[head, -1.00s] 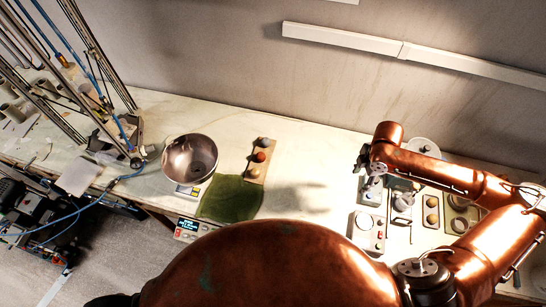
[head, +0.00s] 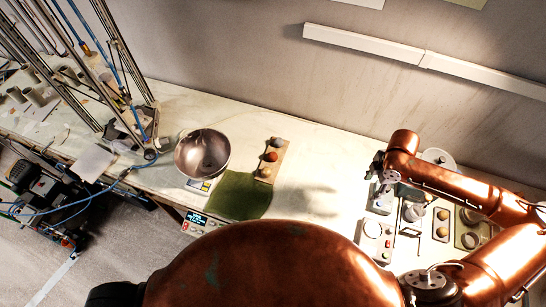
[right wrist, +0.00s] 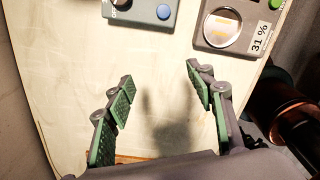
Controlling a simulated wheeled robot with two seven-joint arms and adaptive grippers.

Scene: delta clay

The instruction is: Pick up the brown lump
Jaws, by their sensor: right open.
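Lumps sit in a row on a narrow wooden board (head: 279,160) near the table's middle in the head view. The middle lump (head: 271,156) is reddish brown. The far lump (head: 275,142) is dull grey-brown and the near lump (head: 265,172) is tan. My right gripper (head: 379,172) is well to the right of the board, above the devices there. In the right wrist view my right gripper (right wrist: 159,72) has its green-padded fingers spread, with nothing between them. No lump shows in that view. My left gripper is not in view.
A metal bowl (head: 202,154) stands left of the board, behind a green cloth (head: 238,196). Several small devices stand at the right, including a grey box with a blue button (right wrist: 142,10) and a round-dial unit labelled 31 % (right wrist: 235,25). The table between board and devices is clear.

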